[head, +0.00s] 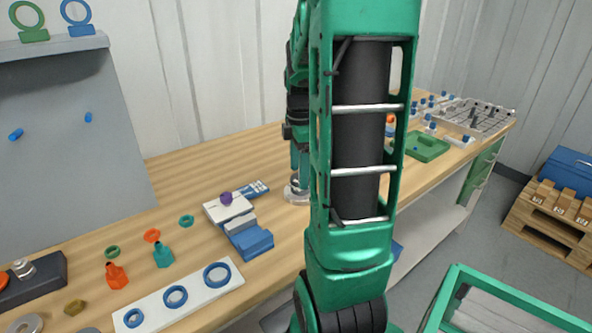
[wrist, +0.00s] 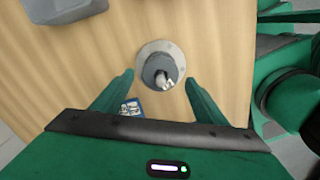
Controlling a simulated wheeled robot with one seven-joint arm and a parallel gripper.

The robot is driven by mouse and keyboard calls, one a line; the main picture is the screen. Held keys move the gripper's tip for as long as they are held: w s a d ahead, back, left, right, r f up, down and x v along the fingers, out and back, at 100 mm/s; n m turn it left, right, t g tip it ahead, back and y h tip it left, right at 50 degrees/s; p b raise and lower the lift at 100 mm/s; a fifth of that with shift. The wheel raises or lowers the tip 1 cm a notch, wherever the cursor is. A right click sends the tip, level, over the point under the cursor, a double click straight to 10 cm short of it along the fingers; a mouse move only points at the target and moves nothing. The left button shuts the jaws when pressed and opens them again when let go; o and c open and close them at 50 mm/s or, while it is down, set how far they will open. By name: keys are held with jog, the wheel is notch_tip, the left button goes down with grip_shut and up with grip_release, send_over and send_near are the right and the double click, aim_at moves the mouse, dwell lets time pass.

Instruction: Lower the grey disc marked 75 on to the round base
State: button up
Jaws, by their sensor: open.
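A light grey round base (wrist: 147,49) with small holes around its rim stands on the wooden bench. A darker grey round piece (wrist: 152,66) sits over its middle, with a pale marking or knob on its near side. I cannot read a 75 on it, nor tell whether it is seated flat. In the head view the round base (head: 297,194) shows beside my arm, partly hidden by it. My gripper (wrist: 159,78) is open in the wrist view, its two green fingers apart on either side of the darker piece, with visible gaps.
A white and blue block (head: 248,238) with a purple knob stands left of the base. A white strip with blue rings (head: 205,290), small fittings and grey discs lie at the bench's near left.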

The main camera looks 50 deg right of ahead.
notch_tip(320, 180, up, 11)
jog(key=shift+f, duration=0.15)
dwell(0.4)
dwell(0.5)
